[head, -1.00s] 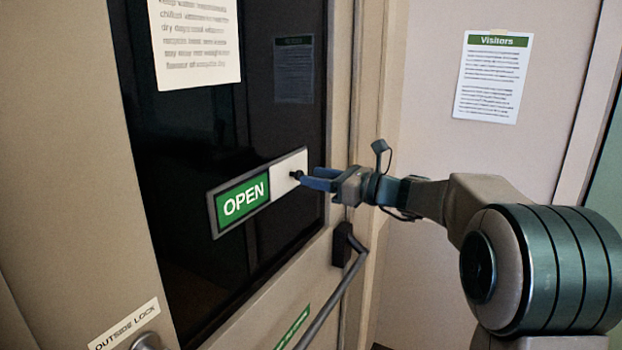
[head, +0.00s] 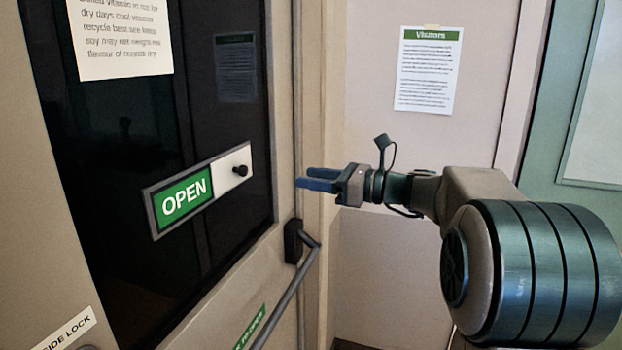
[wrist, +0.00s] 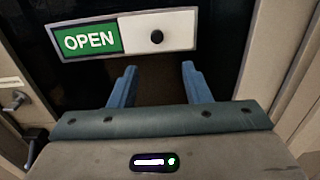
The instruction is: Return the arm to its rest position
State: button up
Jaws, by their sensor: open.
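My gripper (head: 306,180) has blue fingers, is open and empty, and stands to the right of the door sign, clear of it. In the wrist view my two fingers (wrist: 155,78) are spread apart below the sign. The sliding sign (head: 197,190) on the dark door window shows a green OPEN panel at left and a white panel with a black knob (head: 240,170) at right. The knob also shows in the wrist view (wrist: 157,37), with nothing touching it.
A push bar (head: 290,295) runs along the door (head: 235,285) below my gripper. A Visitors notice (head: 427,70) hangs on the wall behind my arm. Another paper notice (head: 122,38) is on the door window. A green door (head: 560,130) stands at far right.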

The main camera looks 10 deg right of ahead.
jog(key=s+a+f+n+g+h, duration=0.2)
jog(key=s+f+n+h, duration=0.1)
jog(key=s+f+n, duration=0.3)
jog(key=s+a+f+n+g+h, duration=0.2)
jog(key=s+f+n+g+h, duration=0.15)
jog(key=s+f, duration=0.35)
jog(key=s+d+f+n+h, duration=0.4)
jog(key=s+f+n, duration=0.1)
jog(key=s+n, duration=0.2)
jog(key=s+d+f+n+h, duration=0.5)
jog(key=s+n, duration=0.2)
jog(key=s, duration=0.2)
jog(key=shift+d+f, duration=0.2)
jog(key=shift+f, duration=0.1)
jog(key=shift+h, duration=0.25)
jog(key=shift+c, duration=0.8)
jog(key=shift+a, duration=0.15)
